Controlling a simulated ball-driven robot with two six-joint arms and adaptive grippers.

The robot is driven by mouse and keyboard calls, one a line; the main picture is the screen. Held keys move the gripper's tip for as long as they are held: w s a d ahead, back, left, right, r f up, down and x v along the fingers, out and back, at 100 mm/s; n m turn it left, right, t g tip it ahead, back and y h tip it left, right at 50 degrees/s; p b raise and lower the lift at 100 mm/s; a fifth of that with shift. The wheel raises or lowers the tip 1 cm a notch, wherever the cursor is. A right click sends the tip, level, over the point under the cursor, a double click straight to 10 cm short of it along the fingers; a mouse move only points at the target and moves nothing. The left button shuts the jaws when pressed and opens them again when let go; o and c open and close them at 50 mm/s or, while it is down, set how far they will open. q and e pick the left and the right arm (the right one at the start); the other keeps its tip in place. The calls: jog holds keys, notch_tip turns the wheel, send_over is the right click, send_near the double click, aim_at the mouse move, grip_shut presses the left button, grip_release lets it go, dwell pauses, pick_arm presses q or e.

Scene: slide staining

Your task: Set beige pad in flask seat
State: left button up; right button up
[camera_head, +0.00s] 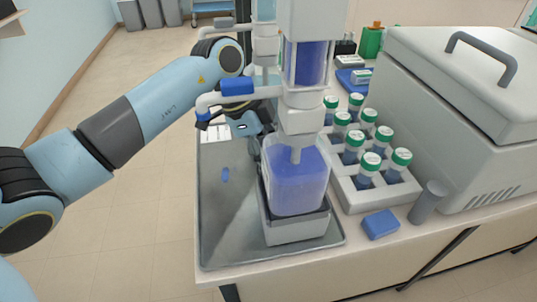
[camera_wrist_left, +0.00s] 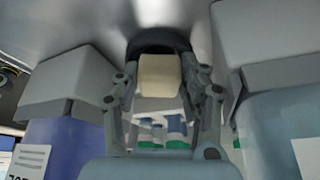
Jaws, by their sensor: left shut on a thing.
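My left arm comes in from the left, and its gripper is mostly hidden behind the white dispenser column and the clear flask in the head view. In the left wrist view the left gripper (camera_wrist_left: 162,88) is shut on a small beige pad (camera_wrist_left: 160,75), with one finger on each side. A dark rounded shape (camera_wrist_left: 158,40) lies just beyond the pad; I cannot tell whether they touch. The clear flask (camera_head: 295,182) of blue-violet liquid sits in a grey seat (camera_head: 297,232) on a metal tray. The beige pad is hidden in the head view. My right gripper is not seen.
The metal tray (camera_head: 225,225) has free room left of the flask. A white rack (camera_head: 375,201) of green-capped bottles stands right of it. A blue block (camera_head: 381,224), a grey cylinder (camera_head: 428,203) and a large grey lidded machine (camera_head: 462,100) fill the right side.

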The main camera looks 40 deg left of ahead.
pick_arm(q)
jog(key=shift+s+f, duration=0.35)
jog(key=shift+f, duration=0.35)
jog(key=c, duration=0.3)
jog(key=shift+o, duration=0.2)
jog(key=shift+f, duration=0.2)
jog(key=shift+o, duration=0.2)
jog(key=shift+d, duration=0.1)
jog(key=o, duration=1.5)
jog(key=shift+w, duration=0.1)
